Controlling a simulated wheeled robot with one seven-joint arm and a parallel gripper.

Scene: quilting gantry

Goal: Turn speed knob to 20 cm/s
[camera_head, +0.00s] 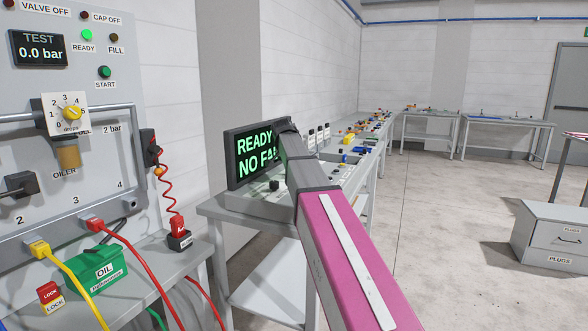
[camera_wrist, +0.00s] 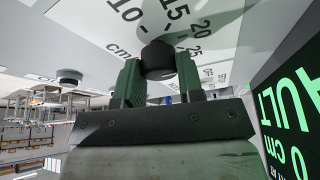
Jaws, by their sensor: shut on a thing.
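In the wrist view, the speed knob (camera_wrist: 157,57) is a dark round knob on a light panel. Its printed scale (camera_wrist: 176,14) shows 10, 15, 20 and 25 around it, with part of a "cm" label. My gripper (camera_wrist: 160,72) has its two green fingers on either side of the knob and is shut on it. The knob's pointer cannot be made out, so its setting cannot be told. In the head view, my arm hides the knob and the gripper. The display (camera_head: 254,156) there reads "READY" and "NO FA…", partly covered by my arm.
The display also stands close at the right of the wrist view (camera_wrist: 290,115). Another dark knob (camera_wrist: 69,76) is on the panel to the left. In the head view, a test rig (camera_head: 75,190) with hoses stands at left, and open floor (camera_head: 450,220) lies at right.

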